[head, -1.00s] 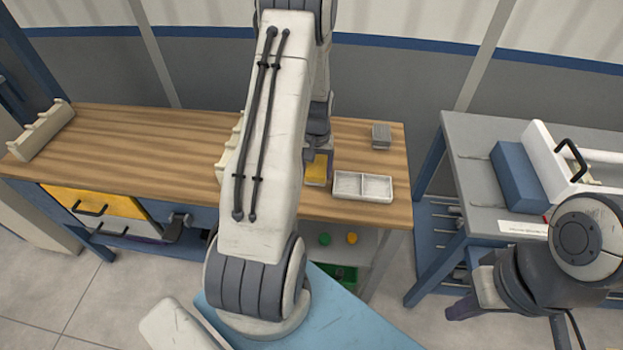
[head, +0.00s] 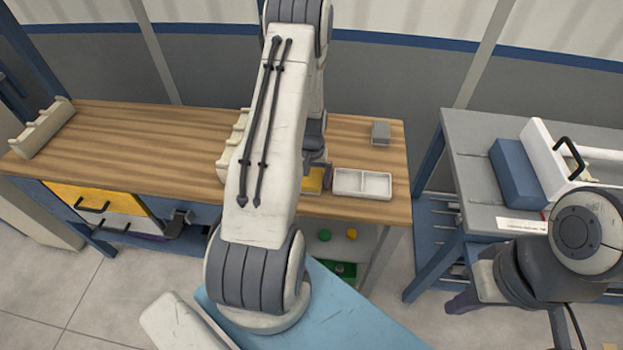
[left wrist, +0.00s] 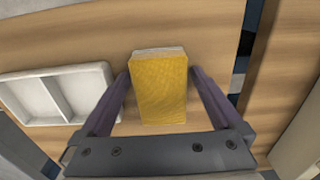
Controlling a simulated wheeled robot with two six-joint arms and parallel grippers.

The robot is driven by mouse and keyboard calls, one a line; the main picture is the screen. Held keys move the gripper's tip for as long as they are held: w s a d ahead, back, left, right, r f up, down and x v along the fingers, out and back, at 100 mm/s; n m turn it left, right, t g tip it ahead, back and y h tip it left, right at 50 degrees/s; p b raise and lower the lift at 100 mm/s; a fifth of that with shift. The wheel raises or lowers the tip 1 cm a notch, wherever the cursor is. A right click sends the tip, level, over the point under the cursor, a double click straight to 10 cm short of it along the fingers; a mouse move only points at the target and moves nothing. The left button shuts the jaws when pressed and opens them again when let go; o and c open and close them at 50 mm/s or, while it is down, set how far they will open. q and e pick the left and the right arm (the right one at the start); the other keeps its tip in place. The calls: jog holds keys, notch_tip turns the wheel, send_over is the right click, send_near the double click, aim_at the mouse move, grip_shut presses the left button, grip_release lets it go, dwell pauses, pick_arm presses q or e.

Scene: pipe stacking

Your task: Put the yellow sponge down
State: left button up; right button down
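The yellow sponge (head: 313,181) is at the front of the wooden bench, left of the white divided tray. My left gripper (head: 318,180) reaches down over it, partly hidden by my own arm in the head view. In the left wrist view the sponge (left wrist: 160,88) lies between the two fingertips of my left gripper (left wrist: 160,72), which close in on its two sides. It shows a broad yellow face and a pale strip at its far end. Whether its underside touches the wood cannot be told. My right gripper (head: 462,304) is low at the right, apart from everything; its fingers are unclear.
The white divided tray (head: 362,171) is close beside the sponge, and a grey block (head: 381,133) stands behind it. A cream rack (head: 41,126) is at the bench's far left. The grey table (head: 470,165) at the right carries a blue block (head: 518,174). The bench's left half is clear.

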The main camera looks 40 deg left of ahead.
aim_at(312, 179)
pick_arm(q)
jog(key=shift+r, duration=0.15)
notch_tip(312, 179, up, 12)
jog(key=b, duration=0.2)
jog(key=s+d+r+m, duration=0.1)
jog(key=d+r+m, duration=0.25)
jog(key=d, duration=0.65)
jog(key=s+d+r+m, duration=0.15)
jog(key=d+r, duration=0.35)
jog(key=d, duration=0.5)
jog(key=s+d+r+m, duration=0.2)
jog(key=s+d+m, duration=0.2)
jog(key=s, duration=0.5)
jog(key=s+d+r+m+h, duration=0.1)
jog(key=s+d+m, duration=0.3)
jog(key=s+d, duration=0.5)
jog(key=shift+d+r+m, duration=0.15)
jog(key=shift+r+m, duration=0.25)
jog(key=shift+r, duration=0.5)
